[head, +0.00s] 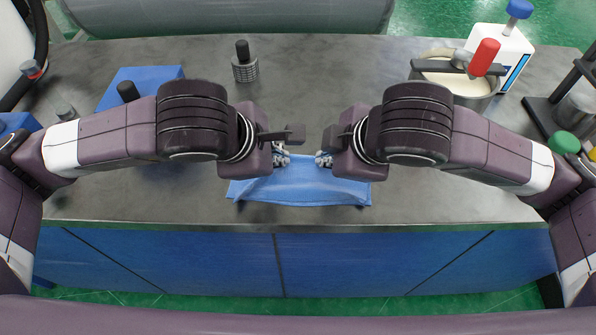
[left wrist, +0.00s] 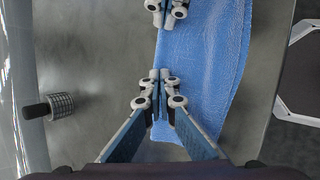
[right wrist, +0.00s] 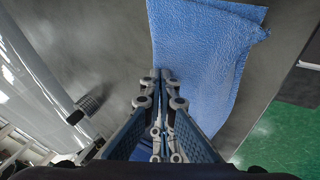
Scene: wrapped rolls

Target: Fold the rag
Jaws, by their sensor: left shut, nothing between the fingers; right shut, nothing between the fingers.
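The blue rag (head: 300,187) lies on the grey table below both grippers, as a wide band along the front edge. It also shows in the left wrist view (left wrist: 205,60) and the right wrist view (right wrist: 205,50). My left gripper (head: 283,158) is shut and empty at the rag's far edge, left of its middle; its fingertips show in the left wrist view (left wrist: 160,78). My right gripper (head: 322,158) is shut and empty at the far edge, right of the middle; its fingertips show in the right wrist view (right wrist: 161,76). Whether the tips touch the cloth I cannot tell.
A knurled dark-handled cylinder (head: 244,66) stands behind the grippers. A blue mat (head: 142,76) lies at the left. A pot (head: 462,80) and a white bottle (head: 498,50) stand at the back right. The table's front edge (head: 180,225) is close to the rag.

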